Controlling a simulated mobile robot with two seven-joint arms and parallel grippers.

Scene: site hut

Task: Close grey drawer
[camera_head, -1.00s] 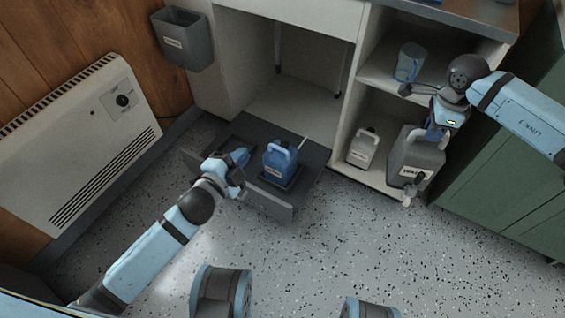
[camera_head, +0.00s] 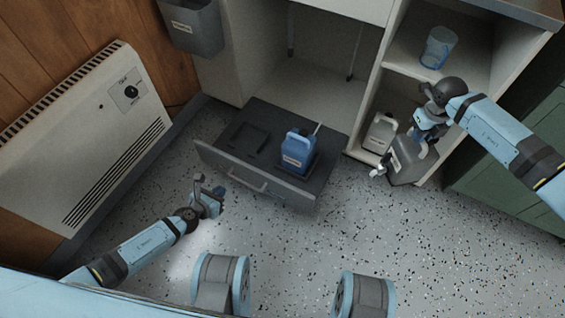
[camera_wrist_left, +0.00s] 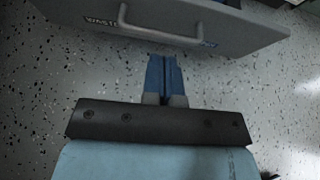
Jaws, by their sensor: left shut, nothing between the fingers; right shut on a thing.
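The grey drawer (camera_head: 222,167) stands pulled out at floor level from under the cabinet. Its front with a bar handle (camera_head: 247,182) faces me, and also fills the top of the left wrist view (camera_wrist_left: 240,28). A blue jug (camera_head: 297,153) stands upright in the drawer, at the right; an empty square recess is left of it. My left gripper (camera_head: 216,196) is shut and empty, in front of the drawer front and apart from it. My right gripper (camera_head: 427,134) is shut on a grey container with a tap (camera_head: 408,160), by the right shelf; its fingertips are partly hidden.
A white jug (camera_head: 380,132) stands on the lower shelf beside the grey container, and a clear blue beaker (camera_head: 438,47) on the shelf above. A heater (camera_head: 90,130) and a grey wall bin (camera_head: 193,27) are at left. The speckled floor before the drawer is clear.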

